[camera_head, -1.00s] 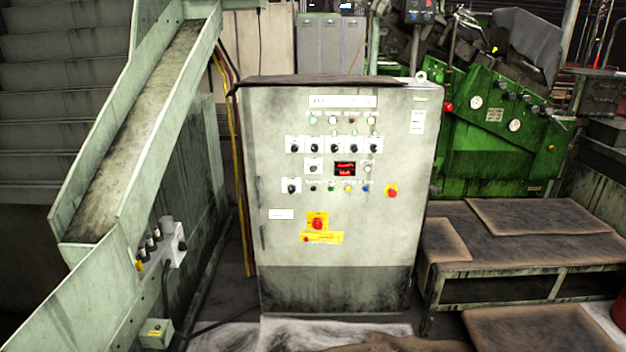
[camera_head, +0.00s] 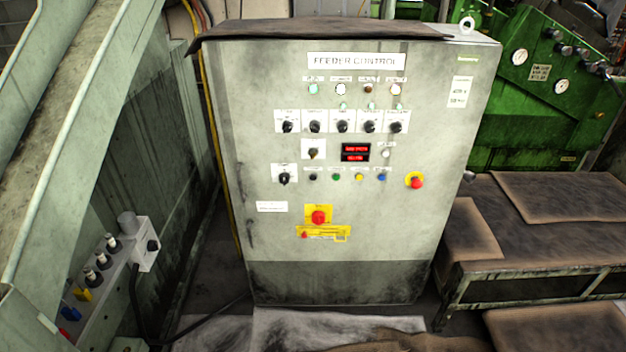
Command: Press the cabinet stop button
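The grey control cabinet (camera_head: 350,230), labelled "FEEDER CONTROL", stands upright and faces me in the head view. A second red knob (camera_head: 318,217) sits on a yellow plate at the lower middle. I cannot tell from the markings which one is the stop button. Neither of my grippers is in view.
A sloping metal chute (camera_head: 85,130) rises at the left, with a small switch box (camera_head: 146,244) on its side. A low dark bench (camera_head: 560,235) stands right of the cabinet, before a green machine (camera_head: 535,140). Pale sheeting (camera_head: 280,328) covers the floor in front.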

